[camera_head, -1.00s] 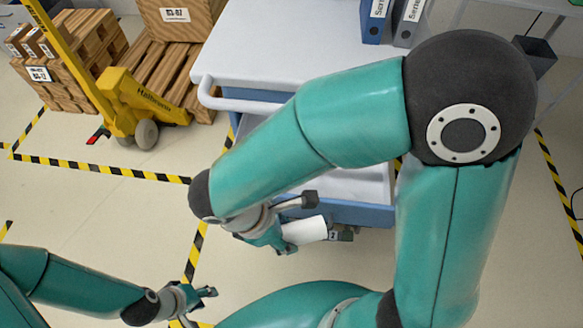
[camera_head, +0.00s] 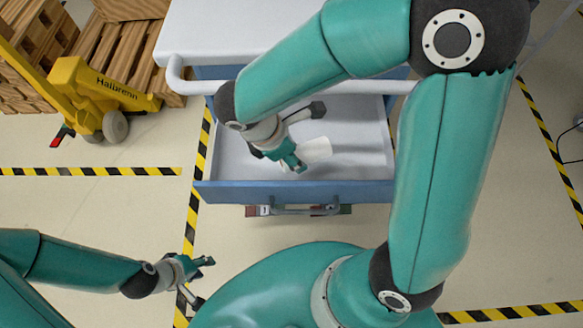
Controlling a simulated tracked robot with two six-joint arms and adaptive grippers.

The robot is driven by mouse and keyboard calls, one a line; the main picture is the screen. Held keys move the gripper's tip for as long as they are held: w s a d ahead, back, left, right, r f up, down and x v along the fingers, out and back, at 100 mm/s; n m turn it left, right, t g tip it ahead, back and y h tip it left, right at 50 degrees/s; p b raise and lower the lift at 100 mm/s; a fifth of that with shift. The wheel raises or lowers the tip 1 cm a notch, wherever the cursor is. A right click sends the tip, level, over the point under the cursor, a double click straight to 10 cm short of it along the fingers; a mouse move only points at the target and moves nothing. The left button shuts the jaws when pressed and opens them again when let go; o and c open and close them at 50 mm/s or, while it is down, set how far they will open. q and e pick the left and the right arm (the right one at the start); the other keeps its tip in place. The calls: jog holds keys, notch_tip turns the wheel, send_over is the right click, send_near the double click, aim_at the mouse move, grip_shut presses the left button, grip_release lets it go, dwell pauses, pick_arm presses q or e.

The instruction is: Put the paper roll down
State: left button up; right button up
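The white paper roll (camera_head: 318,150) is over the inside of the open drawer (camera_head: 235,165), in the right half of my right gripper's reach. My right gripper (camera_head: 297,157) comes down from above the cart with its teal fingers at the roll's left end, shut on it. The fingers hide that end. Whether the roll touches the drawer floor I cannot tell. My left gripper (camera_head: 205,265) is low at the left, apart from the cart, empty, with its fingertips looking apart.
The drawer belongs to a covered cart (camera_head: 235,30) with a white top and a rail. Its blue front faces me. A yellow pallet jack (camera_head: 90,95) and wooden pallets (camera_head: 130,55) stand at the upper left. Yellow-black tape (camera_head: 90,171) marks the floor. The drawer's right part looks clear.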

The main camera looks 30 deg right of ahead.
aim_at(291, 173)
jog(key=shift+w+a+f+b, duration=0.1)
jog(key=shift+w+f+b, duration=0.1)
jog(key=shift+f, duration=0.3)
jog(key=shift+w+f+b, duration=0.1)
jog(key=shift+f+b, duration=0.05)
jog(key=shift+f, duration=0.35)
jog(key=shift+s+f+b, duration=0.1)
jog(key=shift+f+b, duration=0.25)
jog(key=shift+b, duration=0.05)
notch_tip(291, 173, down, 4)
jog(key=b, duration=0.3)
jog(key=shift+r, duration=0.15)
jog(key=shift+w+f+b, duration=0.2)
jog(key=shift+b, duration=0.1)
jog(key=shift+w, duration=0.1)
pick_arm(q)
notch_tip(291, 173, down, 6)
jog(key=shift+w, duration=0.25)
pick_arm(e)
jog(key=shift+r, duration=0.1)
pick_arm(q)
jog(key=shift+a, duration=0.1)
